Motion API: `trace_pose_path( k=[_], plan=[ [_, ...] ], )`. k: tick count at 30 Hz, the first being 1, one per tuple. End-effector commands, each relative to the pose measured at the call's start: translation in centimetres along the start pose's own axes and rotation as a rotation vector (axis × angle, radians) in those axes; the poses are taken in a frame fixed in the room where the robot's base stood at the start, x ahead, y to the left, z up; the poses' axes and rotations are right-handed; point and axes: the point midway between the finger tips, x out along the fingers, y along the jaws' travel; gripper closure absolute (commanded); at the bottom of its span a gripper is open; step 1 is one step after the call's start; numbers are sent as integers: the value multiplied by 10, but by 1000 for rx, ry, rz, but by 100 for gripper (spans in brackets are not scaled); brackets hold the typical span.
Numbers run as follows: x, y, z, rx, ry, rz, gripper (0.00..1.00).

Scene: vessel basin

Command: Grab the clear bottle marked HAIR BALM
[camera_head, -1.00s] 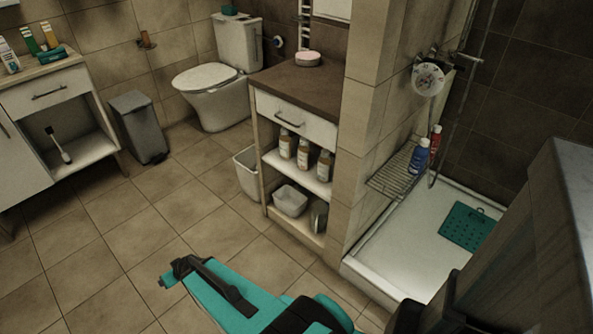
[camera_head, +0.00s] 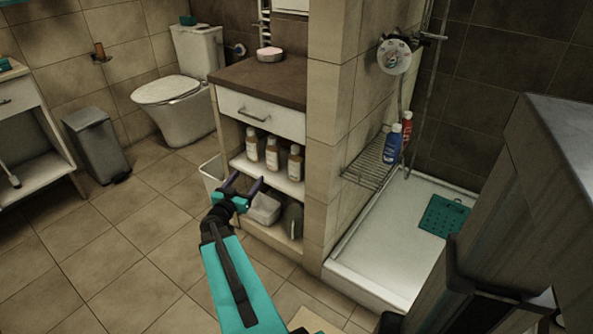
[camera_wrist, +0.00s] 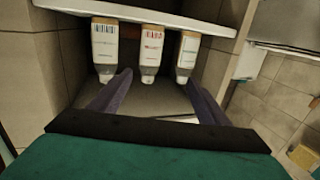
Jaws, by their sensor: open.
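Three similar bottles with whitish labels stand in a row on the upper open shelf of the cabinet: a left one (camera_head: 252,146), a middle one (camera_head: 272,153) and a right one (camera_head: 295,163). In the wrist view they appear upside down, as the bottle at left (camera_wrist: 104,45), the middle bottle (camera_wrist: 151,47) and the bottle at right (camera_wrist: 187,50). The label lettering is too small to read, so I cannot tell which is HAIR BALM. My gripper (camera_head: 243,184) is open and empty, in front of the cabinet near shelf height, its fingers pointing toward the bottles.
The cabinet's white shelf board (camera_head: 268,176) carries the bottles, with a drawer (camera_head: 262,113) above. A pale bin (camera_head: 264,208) sits on the lower shelf. A tiled wall (camera_head: 330,150) borders the cabinet at right. Blue (camera_head: 393,145) and red bottles stand on a shower rack. Floor ahead is open.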

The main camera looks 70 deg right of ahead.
Motion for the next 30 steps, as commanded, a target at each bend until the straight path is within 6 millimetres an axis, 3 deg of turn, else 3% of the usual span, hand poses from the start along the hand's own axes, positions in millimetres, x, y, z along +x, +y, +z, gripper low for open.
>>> trace_pose_path(
  k=[1, 3, 6, 9, 23, 30],
  plan=[
    [10, 24, 2, 3, 13, 74, 30],
    [18, 51, -2, 3, 24, 159, 30],
    [24, 78, -6, 3, 32, 246, 30],
    [26, 92, -8, 1, 33, 292, 30],
    [29, 97, -9, 0, 33, 305, 30],
    [51, 104, -8, 2, 33, 306, 30]
  ],
)
